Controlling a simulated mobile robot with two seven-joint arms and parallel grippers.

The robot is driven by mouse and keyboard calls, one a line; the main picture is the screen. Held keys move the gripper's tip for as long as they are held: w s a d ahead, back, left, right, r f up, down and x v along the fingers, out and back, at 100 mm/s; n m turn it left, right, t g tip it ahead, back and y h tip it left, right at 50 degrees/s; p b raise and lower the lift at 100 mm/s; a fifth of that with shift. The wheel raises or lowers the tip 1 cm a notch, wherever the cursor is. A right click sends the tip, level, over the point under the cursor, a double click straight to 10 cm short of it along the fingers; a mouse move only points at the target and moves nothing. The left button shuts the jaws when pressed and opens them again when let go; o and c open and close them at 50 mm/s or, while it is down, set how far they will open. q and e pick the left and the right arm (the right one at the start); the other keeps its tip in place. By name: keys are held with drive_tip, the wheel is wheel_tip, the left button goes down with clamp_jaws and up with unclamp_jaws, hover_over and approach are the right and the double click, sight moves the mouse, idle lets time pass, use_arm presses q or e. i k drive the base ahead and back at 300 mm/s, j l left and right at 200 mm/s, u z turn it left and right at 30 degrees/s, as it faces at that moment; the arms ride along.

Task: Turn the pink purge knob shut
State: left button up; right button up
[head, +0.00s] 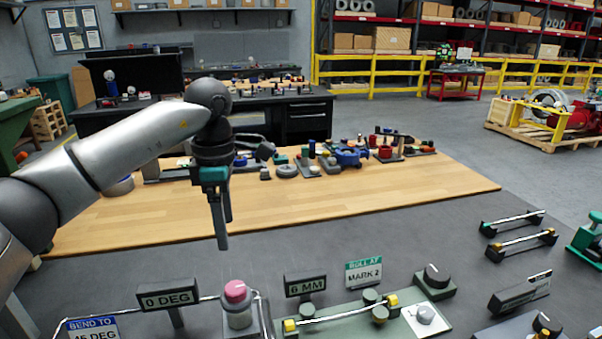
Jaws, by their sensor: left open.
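The pink purge knob (235,291) sits on top of a short light-grey cylindrical body at the front of the grey bench, left of centre. My left gripper (222,240) hangs fingers-down above and slightly left of the knob in the picture, apart from it. It is open and holds nothing visible. One finger largely covers the other from this angle. The lower part of the knob's body is cut close to the picture's bottom edge. My right gripper is not in view.
A thin bent tube passes beside the knob. A green fixture (350,320) with yellow-ended rod lies to the right. The wooden board (330,205) behind is mostly clear in front.

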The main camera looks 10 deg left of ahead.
sight(235, 291)
drive_tip(key=k+l, duration=0.5)
drive_tip(key=k, duration=0.15)
drive_tip(key=k+l, duration=0.45)
drive_tip(key=k, duration=0.25)
